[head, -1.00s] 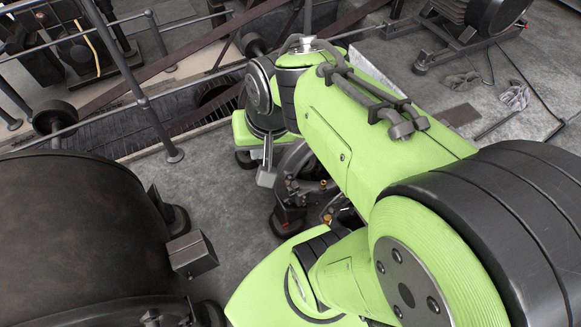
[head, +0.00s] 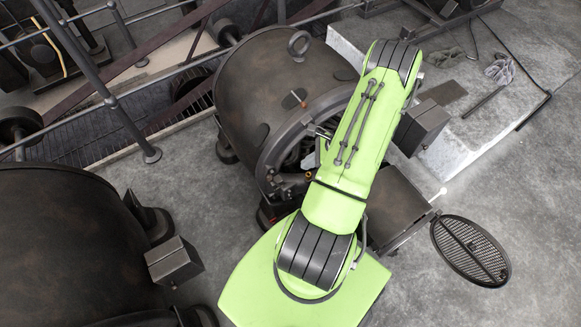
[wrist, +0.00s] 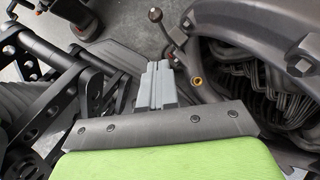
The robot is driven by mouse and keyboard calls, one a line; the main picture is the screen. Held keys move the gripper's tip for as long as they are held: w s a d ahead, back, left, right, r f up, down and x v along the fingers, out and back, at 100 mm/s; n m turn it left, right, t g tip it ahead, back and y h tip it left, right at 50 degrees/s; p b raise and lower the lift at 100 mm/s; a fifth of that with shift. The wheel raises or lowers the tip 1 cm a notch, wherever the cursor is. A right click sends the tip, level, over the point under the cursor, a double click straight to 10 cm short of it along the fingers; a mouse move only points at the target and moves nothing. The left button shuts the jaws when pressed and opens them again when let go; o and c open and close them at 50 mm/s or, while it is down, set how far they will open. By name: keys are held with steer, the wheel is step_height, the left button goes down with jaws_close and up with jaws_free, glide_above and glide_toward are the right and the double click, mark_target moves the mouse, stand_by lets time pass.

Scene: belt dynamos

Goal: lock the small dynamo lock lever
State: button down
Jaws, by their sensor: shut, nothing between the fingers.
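A dark brown dynamo (head: 265,85) with an eye bolt on top stands in the middle of the head view, its open end partly hidden by my arm. In the wrist view its curved grey rim (wrist: 225,30) and coils fill the right side. A short dark metal lever with a rounded knob (wrist: 176,36), which looks like the lock lever, stands near that rim. My gripper (wrist: 156,68) is shut and empty, with its fingertips just below and left of the lever in the picture, apart from it as far as I can see. The head view mostly hides the gripper behind the arm.
A second dark drum (head: 70,240) stands close at the left. A round mesh cover (head: 472,250) stands out at the right. Railings (head: 100,85) and a belt pit lie at the back left. Grey floor is clear at the lower right.

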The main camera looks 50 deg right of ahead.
steer(key=w+a+r+b+x, duration=0.1)
steer(key=b+x, duration=0.1)
steer(key=x, duration=1)
steer(key=shift+w+a+b, duration=0.2)
steer(key=shift+w+b, duration=0.1)
steer(key=shift+b, duration=0.1)
steer(key=shift+r, duration=0.1)
steer(key=shift+h, duration=0.6)
steer(key=a, duration=0.2)
steer(key=w+a+f, duration=0.1)
steer(key=a, duration=0.1)
steer(key=shift+w+a, duration=0.1)
